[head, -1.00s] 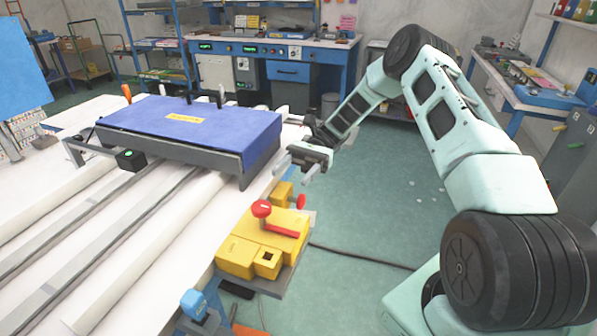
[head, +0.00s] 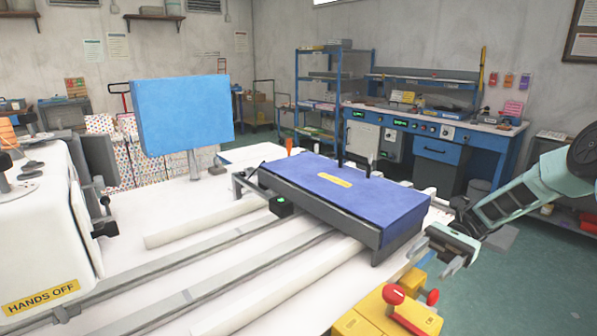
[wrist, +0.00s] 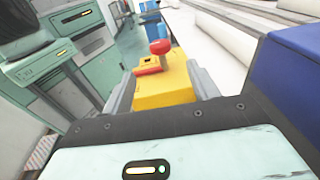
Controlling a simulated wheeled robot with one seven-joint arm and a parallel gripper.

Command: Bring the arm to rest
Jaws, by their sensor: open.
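My gripper (head: 454,262) is at the right of the head view, just off the right end of the blue-covered platform (head: 345,190). Its fingers are apart with nothing between them. In the wrist view the two fingers of my gripper (wrist: 160,92) frame a yellow box (wrist: 165,85) with a red knob, which stands beyond them. My arm comes in from the right edge of the head view, and its upper part is out of frame there.
The yellow control box (head: 385,315) with red knobs sits at the table's edge, below my gripper. A white machine marked HANDS OFF (head: 45,240) stands at the left. A blue panel (head: 185,115) rises behind the rails. Green floor (head: 530,270) lies open at the right.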

